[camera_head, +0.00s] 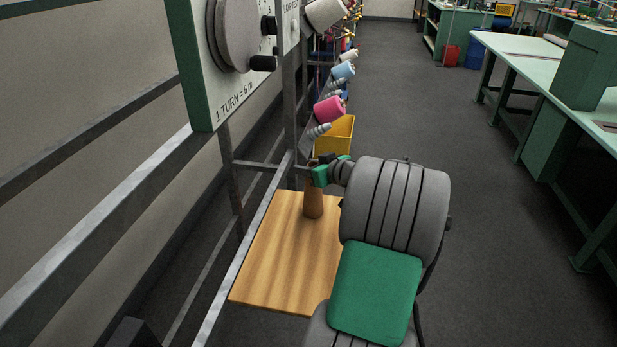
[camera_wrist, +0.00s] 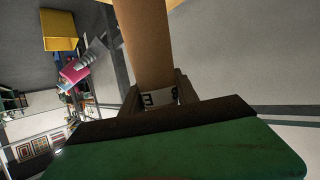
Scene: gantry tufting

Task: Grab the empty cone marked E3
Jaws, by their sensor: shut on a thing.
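A bare brown cardboard cone (camera_head: 313,204) stands upright over the wooden board (camera_head: 275,262) in the head view. I cannot tell whether its base touches the board. My gripper (camera_head: 320,171) is shut on its upper part. In the wrist view the cone (camera_wrist: 144,40) runs up from between my fingers (camera_wrist: 158,94). A white label with a dark E (camera_wrist: 148,100) shows between the fingers. The character beside the E is partly hidden, so the full mark cannot be read.
A metal frame (camera_head: 290,100) with a crank panel (camera_head: 195,75) stands left of my arm. A pink yarn cone (camera_head: 328,109) and a blue one (camera_head: 343,71) sit tilted on it. A yellow bin (camera_head: 336,133) is behind my gripper. The floor (camera_head: 500,240) to the right is clear.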

